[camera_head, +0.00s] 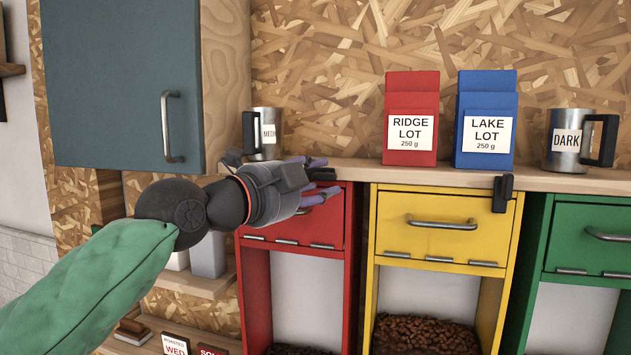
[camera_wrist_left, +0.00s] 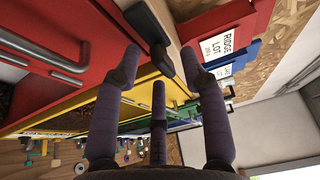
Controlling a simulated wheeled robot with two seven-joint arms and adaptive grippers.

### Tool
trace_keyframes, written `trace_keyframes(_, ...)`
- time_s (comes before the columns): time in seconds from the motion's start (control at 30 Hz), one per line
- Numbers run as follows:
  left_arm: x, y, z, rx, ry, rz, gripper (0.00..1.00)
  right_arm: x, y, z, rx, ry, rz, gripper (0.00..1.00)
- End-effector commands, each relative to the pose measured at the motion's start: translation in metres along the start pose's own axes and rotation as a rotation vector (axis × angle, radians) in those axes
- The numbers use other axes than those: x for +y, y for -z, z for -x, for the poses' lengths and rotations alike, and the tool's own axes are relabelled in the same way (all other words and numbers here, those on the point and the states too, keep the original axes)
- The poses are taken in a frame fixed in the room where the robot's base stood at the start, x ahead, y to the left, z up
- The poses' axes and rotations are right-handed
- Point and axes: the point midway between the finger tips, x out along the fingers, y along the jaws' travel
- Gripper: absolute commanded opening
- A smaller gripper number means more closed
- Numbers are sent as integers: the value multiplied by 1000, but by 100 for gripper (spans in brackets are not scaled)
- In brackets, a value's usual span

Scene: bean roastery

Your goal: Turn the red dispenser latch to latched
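The red dispenser (camera_head: 337,262) stands under the shelf, its front (camera_wrist_left: 45,45) at the upper left of the wrist view. Its latch appears to be the black lever (camera_wrist_left: 150,27) near my fingertips in the wrist view. In the head view a dark piece (camera_head: 321,174) at the fingers seems to be it; the fingers partly hide it, so its exact angle is unclear. My left gripper (camera_head: 318,178) is in front of the red dispenser's upper right. Its fingers (camera_wrist_left: 162,65) are spread open, with the lever near the left fingertip; contact cannot be told. My right gripper is not in view.
The yellow dispenser (camera_head: 371,265), with its upright black latch (camera_head: 502,195), stands to the right, then the green dispenser (camera_head: 533,262). On the shelf (camera_head: 360,172) above are a steel mug (camera_head: 268,147), red bag (camera_head: 411,95), blue bag (camera_head: 486,95) and DARK mug (camera_head: 565,157). A cabinet (camera_head: 120,80) hangs upper left.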

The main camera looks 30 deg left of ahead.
Motion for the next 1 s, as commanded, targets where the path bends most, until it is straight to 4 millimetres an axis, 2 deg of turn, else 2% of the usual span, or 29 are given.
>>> trace_keyframes(0.03,0,0,0,0,0,0,24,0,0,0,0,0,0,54)
trace_keyframes(0.1,0,0,0,0,0,0,4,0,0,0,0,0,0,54)
trace_keyframes(0.13,0,0,0,0,0,0,0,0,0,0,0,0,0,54)
trace_keyframes(0.57,2,1,0,1,19,42,0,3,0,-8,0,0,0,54)
trace_keyframes(1.0,6,3,-1,3,139,332,0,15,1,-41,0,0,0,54)
